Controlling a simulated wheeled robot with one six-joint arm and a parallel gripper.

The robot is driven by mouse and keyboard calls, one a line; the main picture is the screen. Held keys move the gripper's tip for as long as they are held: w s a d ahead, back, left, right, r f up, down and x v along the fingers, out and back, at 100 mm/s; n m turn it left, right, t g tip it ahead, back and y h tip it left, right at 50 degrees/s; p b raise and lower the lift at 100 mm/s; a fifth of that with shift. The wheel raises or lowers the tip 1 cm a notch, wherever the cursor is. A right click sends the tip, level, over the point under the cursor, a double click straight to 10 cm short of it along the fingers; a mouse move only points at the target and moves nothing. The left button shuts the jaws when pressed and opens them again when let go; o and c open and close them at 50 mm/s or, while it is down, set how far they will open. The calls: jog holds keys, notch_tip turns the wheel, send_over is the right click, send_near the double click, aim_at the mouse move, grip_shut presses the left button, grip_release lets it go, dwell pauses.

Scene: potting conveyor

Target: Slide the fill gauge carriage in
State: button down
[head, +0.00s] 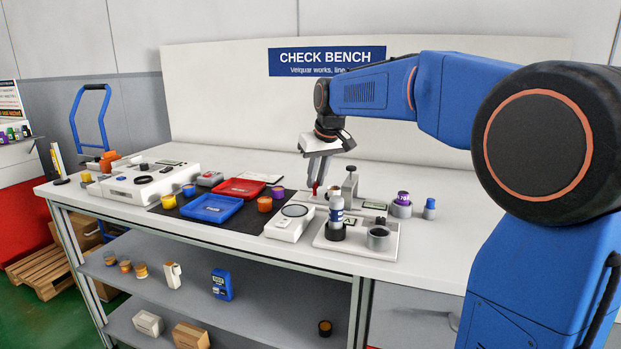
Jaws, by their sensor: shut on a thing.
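The fill gauge appears to be the pale fixture (385,250) on the bench right of centre. A white bottle with a dark blue label (336,208) stands in a dark holder on it. A grey metal upright with a clamp-like top (350,184) stands just behind the bottle. My gripper (316,188) points down at the back left of this fixture. It is shut on a small red part (315,188), which looks like a knob or handle of the carriage. The carriage itself is mostly hidden, so I cannot tell how far in it sits.
A white scale (285,228) stands close at the left. A blue tray (210,208), a red tray (239,188) and several small jars lie further left. A purple-capped jar (402,200) and a blue-capped one (430,204) stand to the right. The bench's right part is clear.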

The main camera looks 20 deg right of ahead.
jog(key=c, duration=1.7)
grip_release()
jog(key=v, duration=1.7)
jog(key=shift+s+r, duration=0.1)
jog(key=shift+r, duration=0.1)
